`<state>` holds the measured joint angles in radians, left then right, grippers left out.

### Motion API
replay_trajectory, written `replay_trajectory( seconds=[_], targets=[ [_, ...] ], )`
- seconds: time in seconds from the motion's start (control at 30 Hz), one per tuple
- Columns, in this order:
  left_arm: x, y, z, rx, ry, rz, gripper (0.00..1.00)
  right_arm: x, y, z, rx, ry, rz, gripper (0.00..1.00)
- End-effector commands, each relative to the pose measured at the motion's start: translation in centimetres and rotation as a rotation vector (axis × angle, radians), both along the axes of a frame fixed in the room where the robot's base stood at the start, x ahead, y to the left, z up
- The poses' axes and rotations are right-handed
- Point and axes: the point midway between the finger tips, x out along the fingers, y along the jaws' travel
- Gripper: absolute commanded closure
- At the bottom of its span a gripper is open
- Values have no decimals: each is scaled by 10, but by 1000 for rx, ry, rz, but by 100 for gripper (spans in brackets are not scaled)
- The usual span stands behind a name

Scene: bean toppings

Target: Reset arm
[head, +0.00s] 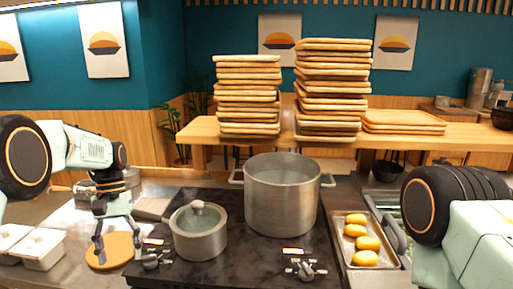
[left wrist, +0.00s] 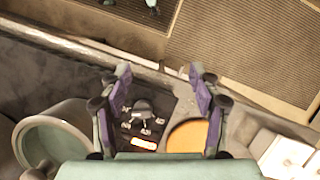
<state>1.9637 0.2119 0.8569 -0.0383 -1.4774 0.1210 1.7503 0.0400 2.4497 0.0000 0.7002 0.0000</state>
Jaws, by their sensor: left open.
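My left gripper (head: 118,240) hangs at the left of the head view, above the counter and in front of a round orange board (head: 112,262). It points downward, is open and holds nothing. In the left wrist view the two purple-padded fingers of this gripper (left wrist: 160,85) stand apart, with part of the orange board (left wrist: 187,137) and a stove knob (left wrist: 143,115) between and beyond them. My right arm shows at the right edge of the head view, but its gripper is out of view.
A small lidded pot (head: 199,242) and a large open pot (head: 282,205) stand on the black stove (head: 240,262). A metal tray (head: 341,222) with several yellow items lies to the right. White containers (head: 40,250) stand at the far left. Stacked wooden trays (head: 333,95) sit behind.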

Motion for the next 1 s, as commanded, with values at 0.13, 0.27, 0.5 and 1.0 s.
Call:
replay_trajectory(
  seconds=[0.13,0.27,0.5,1.0],
  targets=[
    [-7,-8,-48,3,-12,-17,38,0,0,-12,0,1,0,70],
    [-17,-16,-88,6,-33,-31,38,0,0,-20,0,1,0,70],
    [-58,-36,-188,12,-83,-71,38,0,0,-43,0,1,0,70],
    [-236,-78,-357,32,-241,-169,38,-1,0,-100,0,1,0,70]
  ],
)
